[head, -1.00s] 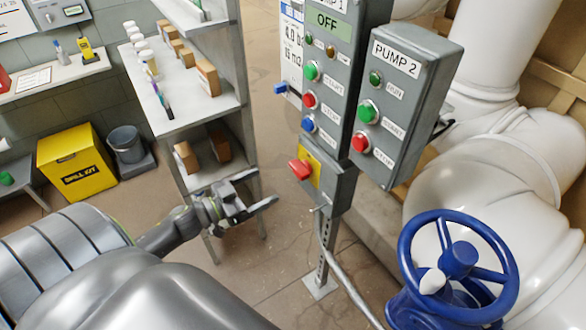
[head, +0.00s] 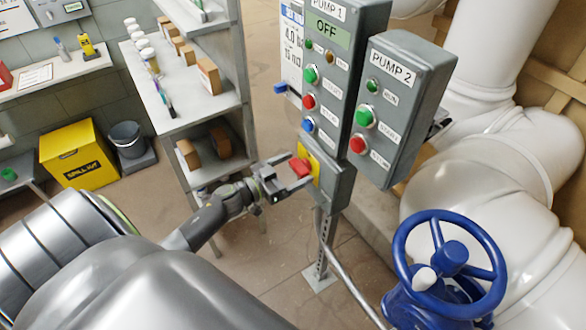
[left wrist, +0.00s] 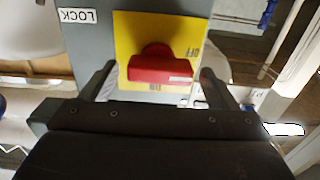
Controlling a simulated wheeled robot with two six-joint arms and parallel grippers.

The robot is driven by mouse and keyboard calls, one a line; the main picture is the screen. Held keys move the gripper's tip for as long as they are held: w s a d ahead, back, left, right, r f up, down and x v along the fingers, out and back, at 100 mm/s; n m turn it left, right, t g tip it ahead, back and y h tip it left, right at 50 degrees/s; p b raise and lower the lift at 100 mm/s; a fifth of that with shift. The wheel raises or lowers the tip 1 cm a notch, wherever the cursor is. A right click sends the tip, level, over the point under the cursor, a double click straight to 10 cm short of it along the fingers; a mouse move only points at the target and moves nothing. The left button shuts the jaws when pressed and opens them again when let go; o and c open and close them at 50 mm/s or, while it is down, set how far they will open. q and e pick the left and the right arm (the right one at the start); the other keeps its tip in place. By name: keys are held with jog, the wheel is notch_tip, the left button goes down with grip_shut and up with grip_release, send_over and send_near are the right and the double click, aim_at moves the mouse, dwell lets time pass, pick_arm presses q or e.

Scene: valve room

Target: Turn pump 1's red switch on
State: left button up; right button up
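The red switch (head: 300,167) sits on a yellow plate (head: 315,163) low on pump 1's grey panel (head: 334,100). The panel's display reads OFF. My left gripper (head: 289,171) is open, with its fingers reaching toward the switch, one on each side of it. In the left wrist view the red switch handle (left wrist: 160,68) lies crosswise between the two open fingers (left wrist: 155,85). I cannot tell whether either finger touches it. The word OFF shows at the plate's right side and a LOCK label at its upper left. My right gripper is not in view.
The pump 2 box (head: 403,110) stands just right of the panel. A blue handwheel valve (head: 450,265) is at lower right, by white pipes (head: 490,150). A grey shelf (head: 185,100) with boxes and jars stands left, near a yellow spill kit (head: 78,155).

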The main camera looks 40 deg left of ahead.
pick_arm(q)
jog(key=c, duration=1)
jog(key=shift+o, duration=0.2)
jog(key=shift+m, duration=0.3)
jog(key=m, duration=0.2)
jog(key=shift+d+m, duration=0.1)
jog(key=shift+m, duration=0.2)
jog(key=m, duration=0.2)
jog(key=shift+s+m, duration=0.1)
jog(key=shift+m, duration=0.3)
jog(key=m, duration=0.5)
jog(key=shift+d+m+b, duration=0.2)
jog(key=shift+m+b, duration=0.1)
jog(key=m+b, duration=0.1)
jog(key=m, duration=0.4)
jog(key=shift+s+d+f+b, duration=0.1)
jog(key=shift+f+b, duration=0.05)
jog(key=shift+b, duration=0.25)
jog(key=shift+m, duration=0.7)
